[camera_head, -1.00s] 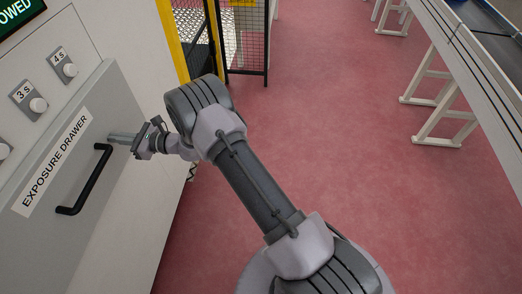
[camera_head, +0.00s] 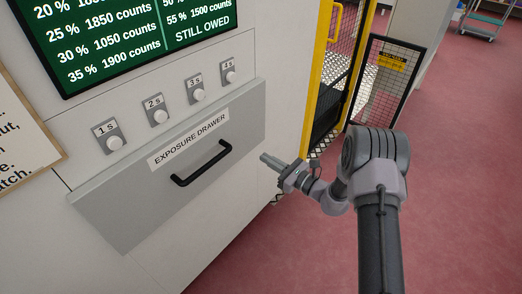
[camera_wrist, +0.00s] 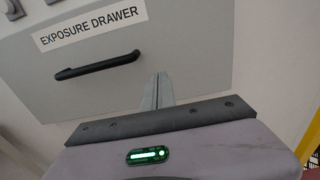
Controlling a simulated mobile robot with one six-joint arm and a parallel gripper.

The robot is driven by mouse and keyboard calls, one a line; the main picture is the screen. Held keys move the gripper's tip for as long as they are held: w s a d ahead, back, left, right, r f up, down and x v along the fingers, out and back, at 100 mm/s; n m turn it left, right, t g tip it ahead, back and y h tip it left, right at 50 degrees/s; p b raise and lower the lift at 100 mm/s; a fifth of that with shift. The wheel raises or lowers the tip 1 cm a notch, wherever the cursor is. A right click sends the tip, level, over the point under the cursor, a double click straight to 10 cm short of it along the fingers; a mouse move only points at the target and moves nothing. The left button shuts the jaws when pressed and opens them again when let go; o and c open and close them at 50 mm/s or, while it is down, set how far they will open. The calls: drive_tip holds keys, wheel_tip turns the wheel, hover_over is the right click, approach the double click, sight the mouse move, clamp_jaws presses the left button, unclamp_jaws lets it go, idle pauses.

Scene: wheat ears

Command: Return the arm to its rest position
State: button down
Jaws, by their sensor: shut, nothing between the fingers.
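My gripper (camera_head: 268,160) is at the end of my grey arm, just right of the exposure drawer (camera_head: 120,215) in the head view. Its fingers are shut with nothing between them. In the wrist view the closed fingers (camera_wrist: 158,92) point toward the grey drawer front (camera_wrist: 215,40), below and right of its black handle (camera_wrist: 97,65). The handle also shows in the head view (camera_head: 203,166), apart from the fingers. The drawer front looks closed against the white cabinet.
Several knobs labelled in seconds (camera_head: 159,116) sit above the drawer, under a green display (camera_head: 130,35). A yellow frame (camera_head: 318,75) and a dark mesh gate (camera_head: 385,85) stand to the right. Red floor (camera_head: 450,190) is open at the right.

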drive_tip(key=s+a+r+n+g+y, duration=0.1)
drive_tip(key=s+a+r+n+g, duration=0.1)
drive_tip(key=s+r+n+g, duration=0.3)
drive_tip(key=s+a+r+n+g, duration=0.1)
drive_tip(key=s+a+r+n, duration=0.1)
drive_tip(key=r, duration=0.5)
drive_tip(key=s+r+n+g+h, duration=0.35)
drive_tip(key=s+r+n, duration=0.35)
drive_tip(key=s, duration=0.6)
drive_tip(key=s+d+r+n+t+h, duration=0.2)
drive_tip(key=s+d+n+h, duration=0.1)
drive_tip(key=s+d+h, duration=0.2)
drive_tip(key=s+d+r+n+t+h, duration=0.1)
drive_tip(key=s+d+n+h, duration=0.3)
drive_tip(key=s+d, duration=0.5)
drive_tip(key=shift+s+r+t+h, duration=0.35)
drive_tip(key=shift+s+t, duration=0.3)
drive_tip(key=shift+s, duration=0.3)
